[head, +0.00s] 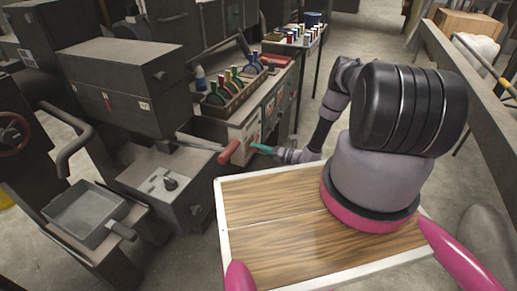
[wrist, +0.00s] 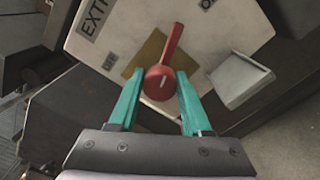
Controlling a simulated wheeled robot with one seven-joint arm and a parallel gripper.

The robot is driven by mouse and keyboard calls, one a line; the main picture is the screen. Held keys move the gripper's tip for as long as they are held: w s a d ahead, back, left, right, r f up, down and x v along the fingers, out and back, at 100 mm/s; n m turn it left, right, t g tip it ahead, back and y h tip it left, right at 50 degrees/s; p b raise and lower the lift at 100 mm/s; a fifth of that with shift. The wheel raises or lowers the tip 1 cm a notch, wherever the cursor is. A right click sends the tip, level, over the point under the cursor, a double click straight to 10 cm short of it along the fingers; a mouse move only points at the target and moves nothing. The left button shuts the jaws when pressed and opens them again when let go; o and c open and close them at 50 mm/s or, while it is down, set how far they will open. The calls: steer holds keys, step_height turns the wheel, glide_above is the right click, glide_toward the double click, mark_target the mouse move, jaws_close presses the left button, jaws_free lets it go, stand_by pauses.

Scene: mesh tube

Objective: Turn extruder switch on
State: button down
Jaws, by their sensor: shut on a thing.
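The extruder switch is a red lever with a round end (wrist: 159,80), seen in the wrist view. Its narrow arm points up and slightly right over a brown plate (wrist: 148,52) on a pale panel (wrist: 225,40). My gripper (wrist: 160,76) has its teal fingers on both sides of the round end and is shut on it. Part of a label beginning "EXT" (wrist: 94,14) shows at the panel's upper left. In the head view my gripper (head: 262,148) reaches left toward the machine front; the switch itself cannot be made out there.
A red-handled bar (head: 229,152) sticks out close to my gripper in the head view. A grey machine (head: 165,182) is to the left. A small pale box (wrist: 244,80) sticks out right of the switch.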

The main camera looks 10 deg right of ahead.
steer(key=shift+d+m, duration=0.1)
steer(key=shift+m, duration=1.9)
steer(key=shift+c, duration=1.7)
jaws_free()
steer(key=v, duration=1)
steer(key=shift+s+d, duration=0.25)
steer(key=shift+d, duration=0.05)
